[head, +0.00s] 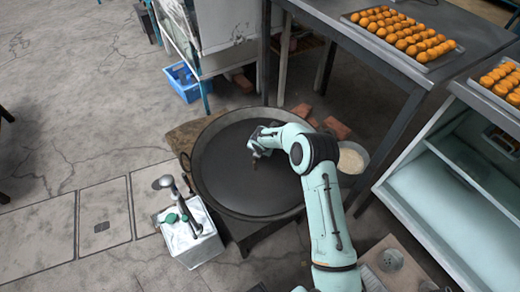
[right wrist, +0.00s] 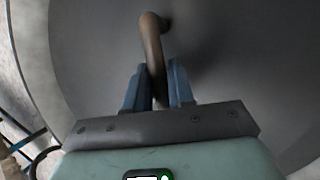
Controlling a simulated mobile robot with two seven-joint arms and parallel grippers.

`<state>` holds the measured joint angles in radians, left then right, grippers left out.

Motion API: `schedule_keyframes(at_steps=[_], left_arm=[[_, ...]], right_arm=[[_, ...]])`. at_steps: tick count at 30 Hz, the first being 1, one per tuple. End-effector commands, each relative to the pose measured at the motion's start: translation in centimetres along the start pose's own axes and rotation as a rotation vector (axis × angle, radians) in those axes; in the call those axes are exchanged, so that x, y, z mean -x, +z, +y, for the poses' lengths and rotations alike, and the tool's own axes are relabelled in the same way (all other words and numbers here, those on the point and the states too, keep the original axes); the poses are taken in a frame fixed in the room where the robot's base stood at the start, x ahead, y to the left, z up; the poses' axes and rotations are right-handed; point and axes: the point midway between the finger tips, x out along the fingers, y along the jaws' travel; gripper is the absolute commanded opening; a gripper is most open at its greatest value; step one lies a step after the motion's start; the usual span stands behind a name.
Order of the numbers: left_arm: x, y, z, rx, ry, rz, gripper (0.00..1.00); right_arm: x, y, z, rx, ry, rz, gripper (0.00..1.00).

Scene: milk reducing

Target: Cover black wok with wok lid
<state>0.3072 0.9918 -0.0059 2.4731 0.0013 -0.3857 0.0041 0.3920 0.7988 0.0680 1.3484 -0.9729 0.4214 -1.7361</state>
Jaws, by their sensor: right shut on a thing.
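My left gripper is not in view.
A white box (head: 195,245) with a metal piece on top stands left of the wok. A pale bowl (head: 352,158) and bricks (head: 336,128) lie to its right. A table (head: 350,50) holds a tray of orange balls (head: 452,43). A blue crate (head: 184,90) is behind.

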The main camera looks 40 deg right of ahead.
Motion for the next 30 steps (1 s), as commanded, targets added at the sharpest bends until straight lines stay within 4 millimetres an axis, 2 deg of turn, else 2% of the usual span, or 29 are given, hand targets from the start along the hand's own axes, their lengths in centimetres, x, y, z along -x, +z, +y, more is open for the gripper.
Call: schedule_keyframes(at_steps=[23,24,26,30], left_arm=[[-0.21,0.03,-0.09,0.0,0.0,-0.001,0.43],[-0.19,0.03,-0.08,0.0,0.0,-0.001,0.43],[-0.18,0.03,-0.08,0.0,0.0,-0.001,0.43],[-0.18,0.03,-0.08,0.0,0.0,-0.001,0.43]], right_arm=[[-0.3,-0.02,0.08,-0.001,0.004,-0.003,0.0],[-0.28,0.0,0.09,-0.001,0.004,-0.003,0.33],[-0.27,-0.01,0.08,-0.001,0.004,-0.003,0.53],[-0.32,-0.08,0.03,0.0,0.003,-0.002,0.53]])
